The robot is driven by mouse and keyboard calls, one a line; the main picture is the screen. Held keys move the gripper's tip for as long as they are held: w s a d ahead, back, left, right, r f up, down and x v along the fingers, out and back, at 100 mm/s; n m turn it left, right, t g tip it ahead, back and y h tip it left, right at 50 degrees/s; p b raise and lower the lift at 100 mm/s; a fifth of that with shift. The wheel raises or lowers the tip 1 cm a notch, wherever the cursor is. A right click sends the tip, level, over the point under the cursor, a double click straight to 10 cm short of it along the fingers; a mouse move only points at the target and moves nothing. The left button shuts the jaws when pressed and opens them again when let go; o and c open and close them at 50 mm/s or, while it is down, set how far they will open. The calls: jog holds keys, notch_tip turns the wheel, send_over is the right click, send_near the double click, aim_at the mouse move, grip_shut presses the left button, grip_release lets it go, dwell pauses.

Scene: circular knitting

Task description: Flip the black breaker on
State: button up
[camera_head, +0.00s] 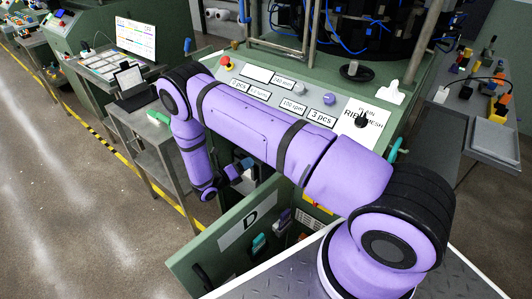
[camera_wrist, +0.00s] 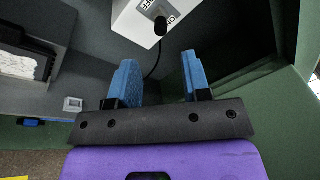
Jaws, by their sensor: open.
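The black breaker (camera_wrist: 160,26) shows at the top of the wrist view as a small black lever on a white box (camera_wrist: 136,20). Dark lettering is beside it, partly cut off by the frame edge. My gripper (camera_wrist: 158,72) is open, its two blue fingers wide apart and nothing between them. The breaker lies beyond the fingertips, apart from them, between the two fingers in the picture. In the head view my gripper (camera_head: 243,170) is small and dark at the cabinet opening. I cannot make out the breaker there.
The open green cabinet door (camera_head: 205,262) has a "D" label (camera_head: 237,232) and several small items on its inside. Green cabinet walls (camera_wrist: 288,115) stand close on the right in the wrist view. A dark cord (camera_wrist: 154,66) hangs below the box. A grey table (camera_head: 158,140) stands at left.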

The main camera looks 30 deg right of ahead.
jog(key=d, duration=0.3)
jog(key=w+d, duration=0.1)
jog(key=d, duration=0.6)
jog(key=shift+w+d, duration=0.15)
jog(key=shift+w, duration=0.15)
jog(key=shift+c, duration=0.2)
grip_shut()
